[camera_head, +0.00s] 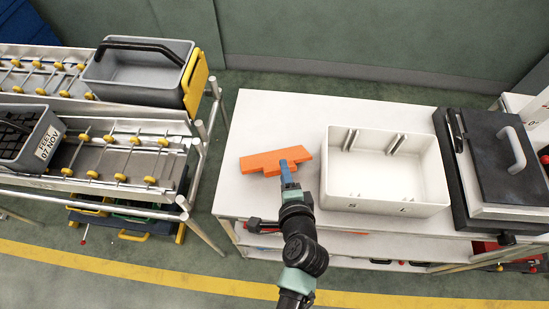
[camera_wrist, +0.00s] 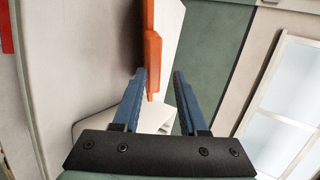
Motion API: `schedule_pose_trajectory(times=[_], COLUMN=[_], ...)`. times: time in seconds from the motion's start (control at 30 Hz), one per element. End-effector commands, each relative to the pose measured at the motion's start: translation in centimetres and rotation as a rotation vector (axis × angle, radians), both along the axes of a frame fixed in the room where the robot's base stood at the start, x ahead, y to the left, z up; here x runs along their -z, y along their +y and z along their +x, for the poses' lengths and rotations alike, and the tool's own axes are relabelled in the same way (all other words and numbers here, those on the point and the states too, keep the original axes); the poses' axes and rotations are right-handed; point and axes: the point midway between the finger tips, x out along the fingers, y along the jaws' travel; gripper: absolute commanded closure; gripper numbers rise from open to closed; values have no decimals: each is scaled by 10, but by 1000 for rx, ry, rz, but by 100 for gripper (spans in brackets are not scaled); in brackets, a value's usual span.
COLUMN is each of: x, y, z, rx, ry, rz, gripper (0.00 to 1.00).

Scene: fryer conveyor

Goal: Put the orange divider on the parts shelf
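The orange divider (camera_head: 275,161) is a flat orange piece at the left part of the white table (camera_head: 320,107). My gripper (camera_head: 287,174) is at its near right side, with blue fingers. In the wrist view the fingers of my gripper (camera_wrist: 159,74) are apart. The divider (camera_wrist: 153,60) reaches down between their tips, close to the left finger, with a gap to the right finger. I cannot tell whether it touches the left finger. A lower shelf (camera_head: 345,243) shows under the table; I cannot tell whether it is the parts shelf.
An open white bin (camera_head: 425,203) stands right of my gripper. A dark appliance with a grey handle (camera_head: 513,148) stands at the right end. Roller racks with a grey crate (camera_head: 140,92) and a labelled basket (camera_head: 42,142) are on the left. The table's back left is clear.

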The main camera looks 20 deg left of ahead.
Motion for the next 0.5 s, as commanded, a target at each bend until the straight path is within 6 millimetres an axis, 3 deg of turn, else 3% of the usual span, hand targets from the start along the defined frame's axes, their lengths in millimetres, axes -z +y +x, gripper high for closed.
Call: schedule_pose_trajectory(times=[0.03,0.23,0.33,0.5], x=[-18,-54,-63,-59], y=[-2,-8,-10,-11], z=[-3,-15,-18,-18], rx=[1,0,0,0], ry=[0,2,1,1], rz=[0,0,-1,-1], gripper=[58,58,58,58])
